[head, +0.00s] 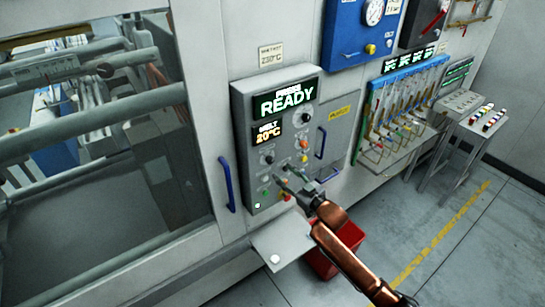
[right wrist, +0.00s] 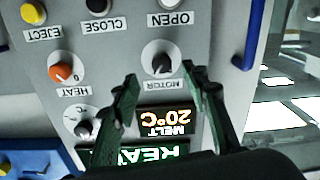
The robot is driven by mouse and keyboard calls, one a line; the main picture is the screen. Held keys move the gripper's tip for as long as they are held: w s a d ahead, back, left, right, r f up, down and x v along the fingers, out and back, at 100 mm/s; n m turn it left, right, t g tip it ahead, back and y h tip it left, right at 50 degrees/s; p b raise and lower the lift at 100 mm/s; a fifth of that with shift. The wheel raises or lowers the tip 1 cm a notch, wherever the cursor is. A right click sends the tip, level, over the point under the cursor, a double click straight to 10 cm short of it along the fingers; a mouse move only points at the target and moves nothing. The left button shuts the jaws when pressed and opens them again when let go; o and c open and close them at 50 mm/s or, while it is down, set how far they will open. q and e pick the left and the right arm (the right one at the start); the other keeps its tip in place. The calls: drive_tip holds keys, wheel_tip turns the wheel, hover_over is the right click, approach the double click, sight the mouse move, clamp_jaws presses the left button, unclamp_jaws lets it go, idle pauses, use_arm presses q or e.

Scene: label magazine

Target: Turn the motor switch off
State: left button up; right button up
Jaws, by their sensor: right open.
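The motor switch (right wrist: 158,57) is a dark round knob with a light pointer mark on the grey control panel (head: 240,130). In the right wrist view it appears upside down, beside its MOTOR label. In the head view the knob (head: 268,158) sits below the orange MELT display. My right gripper (head: 284,176) is in front of the panel's lower part, just below and right of the knob. In the right wrist view its two fingers (right wrist: 160,80) are apart and empty, with the knob beyond and between their tips. No contact shows. My left gripper is not in view.
The orange HEAT knob (right wrist: 62,72) is beside the motor switch. A blue handle (head: 226,184) is left of the panel. A grey shelf (head: 290,240) and red bin (head: 322,262) are below.

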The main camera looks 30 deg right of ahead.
sight(272, 161)
drive_tip(key=w, duration=0.2)
drive_tip(key=w+p, duration=0.1)
drive_tip(key=w, duration=0.2)
drive_tip(key=w+a+p, duration=0.1)
drive_tip(key=w, duration=0.1)
drive_tip(key=shift+w+r, duration=0.25)
drive_tip(key=shift+w, duration=0.15)
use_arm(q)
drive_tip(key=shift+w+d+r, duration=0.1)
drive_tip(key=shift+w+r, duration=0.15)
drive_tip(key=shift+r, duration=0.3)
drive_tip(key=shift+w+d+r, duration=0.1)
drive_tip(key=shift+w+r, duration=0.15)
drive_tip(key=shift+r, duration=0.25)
use_arm(e)
drive_tip(key=shift+c, duration=0.6)
clamp_jaws()
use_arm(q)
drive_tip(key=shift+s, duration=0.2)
